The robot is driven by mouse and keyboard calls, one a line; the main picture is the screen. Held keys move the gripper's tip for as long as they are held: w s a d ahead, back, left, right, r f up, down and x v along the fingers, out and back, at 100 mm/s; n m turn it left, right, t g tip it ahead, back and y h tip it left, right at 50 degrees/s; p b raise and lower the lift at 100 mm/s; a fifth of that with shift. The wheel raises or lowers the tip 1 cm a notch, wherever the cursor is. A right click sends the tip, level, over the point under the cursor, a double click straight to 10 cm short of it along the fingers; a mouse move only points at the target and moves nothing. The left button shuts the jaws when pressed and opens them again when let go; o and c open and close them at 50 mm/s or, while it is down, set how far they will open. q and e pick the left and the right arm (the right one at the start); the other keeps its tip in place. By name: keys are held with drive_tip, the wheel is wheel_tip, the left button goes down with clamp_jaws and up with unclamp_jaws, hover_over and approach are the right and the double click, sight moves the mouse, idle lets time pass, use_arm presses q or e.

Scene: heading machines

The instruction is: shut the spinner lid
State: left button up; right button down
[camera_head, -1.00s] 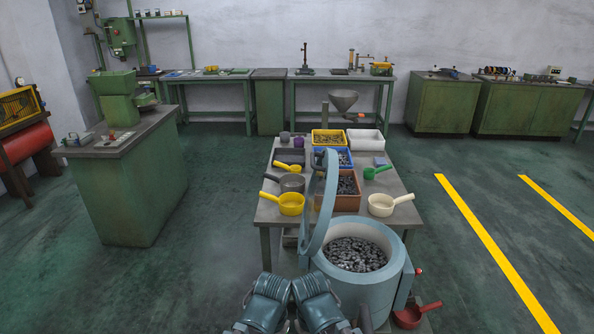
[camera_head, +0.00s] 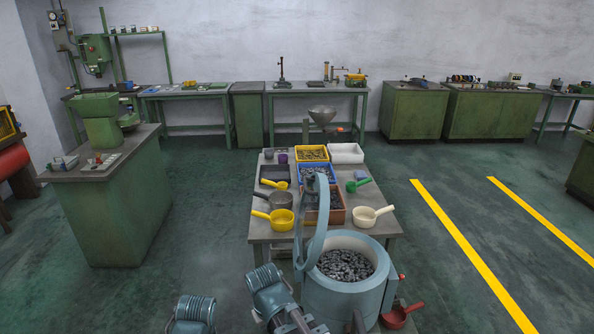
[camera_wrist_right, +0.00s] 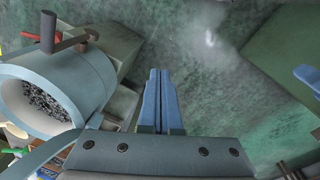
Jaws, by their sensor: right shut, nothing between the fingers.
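The spinner (camera_head: 345,300) is a blue-grey drum at the near end of the table, full of dark metal parts. Its lid (camera_head: 319,215) stands upright on the drum's left side in the head view, seen nearly edge-on, leaving the mouth open. In the right wrist view the drum (camera_wrist_right: 85,85) lies at the left. My right gripper (camera_wrist_right: 160,72) is shut and empty, its blue fingers apart from the drum. In the head view I see my arm links at the bottom, but no fingertips. A blue piece at the wrist view's right edge may be a left finger.
The table (camera_head: 262,232) behind the spinner holds a yellow scoop (camera_head: 281,220), a cream scoop (camera_head: 367,216) and bins of parts. A red scoop (camera_head: 396,318) is low at the drum's right.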

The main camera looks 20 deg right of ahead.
drive_tip(key=w+d+r+t+h+p, duration=0.1)
drive_tip(key=w+d+r+h+p, duration=0.2)
drive_tip(key=w+d+r, duration=0.4)
drive_tip(key=w+d+r+t+h+p, duration=0.2)
drive_tip(key=w+d+r+h+p, duration=0.15)
drive_tip(key=w+r, duration=0.4)
drive_tip(key=w+r+n+t+h, duration=0.1)
drive_tip(key=w+r+t+h, duration=0.1)
drive_tip(key=w+r, duration=0.4)
drive_tip(key=w+r+n+t+h, duration=0.1)
drive_tip(key=w+r+h, duration=0.3)
drive_tip(key=w, duration=0.6)
drive_tip(key=shift+a+r+t, duration=0.4)
drive_tip(key=shift+r+t, duration=0.4)
drive_tip(key=shift+r, duration=0.05)
